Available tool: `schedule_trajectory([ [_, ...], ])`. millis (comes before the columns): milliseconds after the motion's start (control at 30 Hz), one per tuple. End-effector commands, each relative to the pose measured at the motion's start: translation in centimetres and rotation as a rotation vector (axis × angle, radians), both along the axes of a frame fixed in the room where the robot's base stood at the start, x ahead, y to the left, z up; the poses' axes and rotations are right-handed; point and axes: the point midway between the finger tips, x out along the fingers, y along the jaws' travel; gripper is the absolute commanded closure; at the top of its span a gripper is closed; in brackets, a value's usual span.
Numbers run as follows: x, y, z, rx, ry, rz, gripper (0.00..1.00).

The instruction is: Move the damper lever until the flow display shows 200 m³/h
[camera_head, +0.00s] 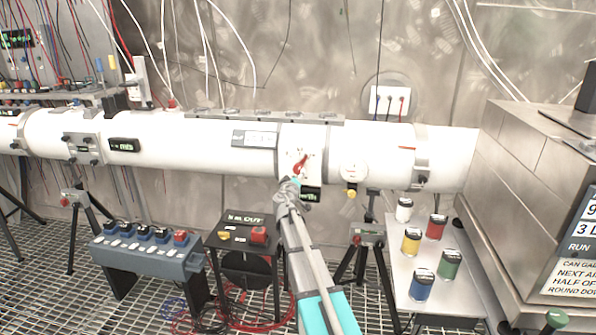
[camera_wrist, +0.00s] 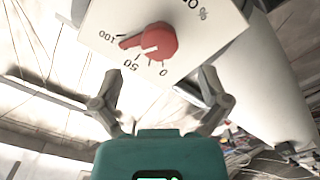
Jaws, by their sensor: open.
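The red damper lever (camera_head: 300,165) sits on a white plate on the white duct. In the wrist view the lever (camera_wrist: 158,40) is a round red hub with a short arm to the left, on the dial plate (camera_wrist: 205,25) marked 0, 50, 100 and %. The arm lies near the 100 side. My gripper (camera_wrist: 162,76) is open, with the lever just beyond and between its fingertips, apparently untouched. In the head view my gripper (camera_head: 289,186) is just below the lever. The dark display with green text (camera_head: 311,194) below the plate is partly hidden; its number is unreadable.
The duct (camera_head: 215,140) runs across the back. A blue button box (camera_head: 148,255) and a black stand with a red button (camera_head: 259,235) are at lower left. A white table (camera_head: 403,285) with several colored cans and a steel cabinet (camera_head: 530,170) stand at right.

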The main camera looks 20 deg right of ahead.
Motion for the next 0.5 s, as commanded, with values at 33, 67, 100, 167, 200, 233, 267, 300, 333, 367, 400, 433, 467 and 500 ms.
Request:
schedule_trajectory([
  [33,1.1,-0.6,0.0,0.0,0.0,0.0,0.05],
  [67,1.4,-0.8,0.0,0.0,0.0,0.0,0.05],
  [100,1.9,-1.2,0.0,0.0,0.0,0.0,0.05],
  [167,2.6,-1.6,0.0,0.0,0.0,0.0,0.05],
  [200,3.0,-1.9,0.0,0.0,0.0,0.0,0.05],
  [233,3.3,-2.1,0.0,0.0,0.0,0.0,0.05],
  [267,3.6,-2.3,0.0,0.0,0.0,0.0,0.05],
  [300,3.9,-2.5,0.0,0.0,0.0,0.0,0.05],
  [333,4.1,-2.7,0.0,0.0,0.0,0.0,0.05],
  [367,4.3,-2.8,0.0,0.0,0.0,0.0,0.05],
  [400,4.5,-3.0,0.0,0.0,0.0,0.0,0.05],
  [433,4.6,-3.1,0.0,0.0,0.0,0.0,0.05],
  [467,4.7,-3.2,0.0,0.0,0.0,0.0,0.05],
  [500,4.9,-3.2,0.0,0.0,0.0,0.0,0.05],
])
